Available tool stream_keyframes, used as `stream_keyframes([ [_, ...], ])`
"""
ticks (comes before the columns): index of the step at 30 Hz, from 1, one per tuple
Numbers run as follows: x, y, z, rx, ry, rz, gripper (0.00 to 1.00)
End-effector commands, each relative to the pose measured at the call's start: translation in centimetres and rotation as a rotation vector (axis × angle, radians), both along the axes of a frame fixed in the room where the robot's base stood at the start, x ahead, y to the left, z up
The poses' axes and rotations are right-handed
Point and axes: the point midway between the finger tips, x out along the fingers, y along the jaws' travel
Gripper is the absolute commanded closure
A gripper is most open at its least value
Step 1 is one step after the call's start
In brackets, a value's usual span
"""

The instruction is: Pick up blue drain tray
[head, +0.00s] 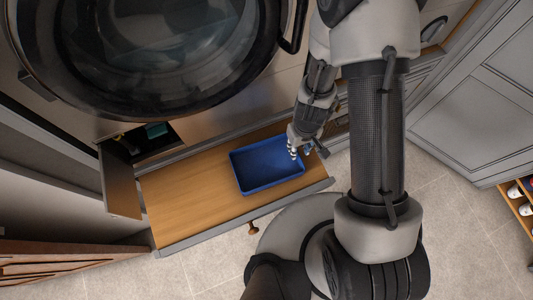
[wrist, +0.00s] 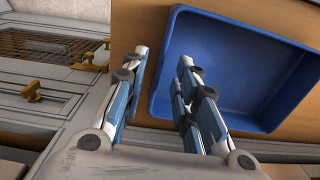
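The blue drain tray (head: 268,165) is a shallow rectangular tray lying on the wooden pull-out board (head: 185,205) below the round glass door. It looks empty. In the wrist view the blue drain tray (wrist: 235,60) fills the upper right. My gripper (head: 307,150) is at the tray's right end in the head view. In the wrist view my gripper (wrist: 163,60) is open, with one finger outside the tray's near side wall and the other over its inside. The rim passes between the fingers in the picture. I cannot tell whether either finger touches it.
The round glass door (head: 150,50) hangs over the back of the board. A small hatch door (head: 120,180) stands open at left, with a teal thing (head: 156,130) inside. A grey cabinet (head: 470,110) and a shoe rack (head: 518,205) are at right. Tiled floor lies in front.

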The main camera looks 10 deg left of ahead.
Motion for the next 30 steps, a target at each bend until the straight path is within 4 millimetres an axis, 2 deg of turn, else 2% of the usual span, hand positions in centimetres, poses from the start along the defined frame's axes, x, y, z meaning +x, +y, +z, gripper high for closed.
stream_keyframes([
  [6, 0.4, 0.3, -3.4, -0.001, 0.002, 0.001, 0.72],
  [9, 0.4, 0.2, -4.4, 0.0, 0.001, 0.0, 0.72],
  [19, 0.4, 0.2, -4.7, 0.0, 0.001, 0.0, 0.72],
  [30, 0.4, 0.2, -4.7, 0.0, 0.001, 0.0, 0.97],
])
